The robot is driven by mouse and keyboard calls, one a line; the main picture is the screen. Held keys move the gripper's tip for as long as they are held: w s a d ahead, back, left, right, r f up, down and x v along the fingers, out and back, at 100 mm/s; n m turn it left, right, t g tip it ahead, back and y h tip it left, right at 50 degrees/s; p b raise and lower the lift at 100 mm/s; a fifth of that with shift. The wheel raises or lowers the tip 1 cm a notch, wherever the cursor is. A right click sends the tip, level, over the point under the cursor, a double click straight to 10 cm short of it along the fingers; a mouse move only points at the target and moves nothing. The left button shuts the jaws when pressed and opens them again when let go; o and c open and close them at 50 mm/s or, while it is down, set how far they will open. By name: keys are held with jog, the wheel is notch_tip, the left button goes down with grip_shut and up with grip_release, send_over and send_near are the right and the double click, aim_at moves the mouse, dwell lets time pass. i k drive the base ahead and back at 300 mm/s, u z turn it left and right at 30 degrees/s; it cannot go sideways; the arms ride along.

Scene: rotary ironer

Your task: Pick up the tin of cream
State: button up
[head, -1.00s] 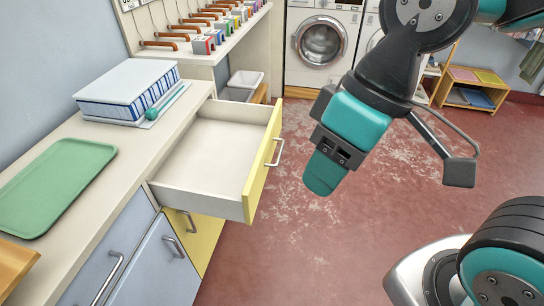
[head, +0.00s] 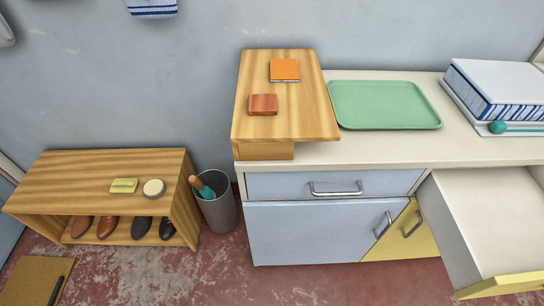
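A small round tin (head: 153,189) with a pale cream top and dark rim sits on the wooden shoe bench (head: 75,168), near its front right edge. It looks like the tin of cream; no label is legible. A yellow-green block (head: 124,185) lies just left of it, apart from it. My gripper is out of view in the current head view, so how it stands now is hidden.
Several shoes (head: 107,227) stand under the bench. A grey bin (head: 217,208) holding a wooden-handled item stands right of it. The counter carries a raised wooden board (head: 287,120) and a green tray (head: 383,104). An open drawer (head: 490,225) juts out at right.

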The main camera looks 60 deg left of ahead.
aim_at(154, 189)
jog(key=u, duration=2.8)
jog(key=k, duration=0.45)
jog(key=u, duration=1.25)
jog(key=i, duration=1.35)
jog(key=z, duration=0.75)
jog(key=i, duration=0.65)
jog(key=z, duration=0.8)
